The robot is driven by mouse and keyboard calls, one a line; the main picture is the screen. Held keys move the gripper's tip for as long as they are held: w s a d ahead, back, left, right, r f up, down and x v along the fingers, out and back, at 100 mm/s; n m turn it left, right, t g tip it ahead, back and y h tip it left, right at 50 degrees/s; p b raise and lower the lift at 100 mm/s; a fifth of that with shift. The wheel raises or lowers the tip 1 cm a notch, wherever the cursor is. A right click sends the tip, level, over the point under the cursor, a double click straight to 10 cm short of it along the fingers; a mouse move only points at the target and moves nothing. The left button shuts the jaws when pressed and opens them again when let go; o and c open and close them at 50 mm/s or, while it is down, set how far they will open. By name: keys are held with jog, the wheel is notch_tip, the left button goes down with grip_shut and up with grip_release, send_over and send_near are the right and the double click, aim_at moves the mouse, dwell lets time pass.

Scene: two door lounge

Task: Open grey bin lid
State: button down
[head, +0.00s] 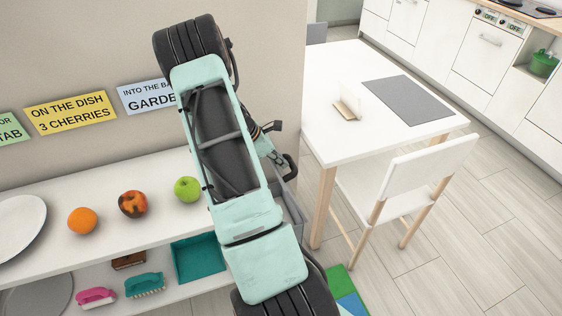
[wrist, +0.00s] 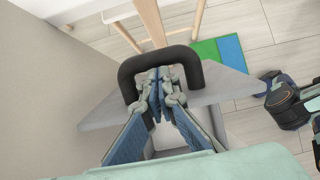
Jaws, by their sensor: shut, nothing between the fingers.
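The grey bin (head: 291,212) stands beside the shelf, mostly hidden behind my arm in the head view. Its grey lid (wrist: 215,90) appears tilted up, with the bin's pale inside showing below it in the wrist view. The lid's black arched handle (wrist: 160,60) is at the top middle of the wrist view; it also shows in the head view (head: 291,166). My gripper (wrist: 160,92) is shut and empty. Its fingertips are at the opening of the handle's arch, against or just in front of the lid; contact is unclear.
The white shelf (head: 100,185) at left bears an orange, a peach-like fruit and a green apple; brushes and a teal tray (head: 198,260) are below. A white table (head: 345,75) and chair (head: 425,175) stand close at right. The wall is close at left.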

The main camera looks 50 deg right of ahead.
jog(key=shift+t+y, duration=0.3)
jog(key=shift+y, duration=0.2)
jog(key=s+d, duration=0.1)
jog(key=d+p, duration=0.1)
jog(key=d, duration=0.1)
jog(key=s+d+p, duration=0.1)
jog(key=shift+s+d+r, duration=0.35)
jog(key=shift+d, duration=0.05)
jog(key=shift+p, duration=0.35)
jog(key=p+v, duration=0.6)
jog(key=v, duration=0.4)
jog(key=shift+d+r, duration=0.2)
jog(key=shift+d, duration=0.15)
jog(key=shift+s, duration=0.1)
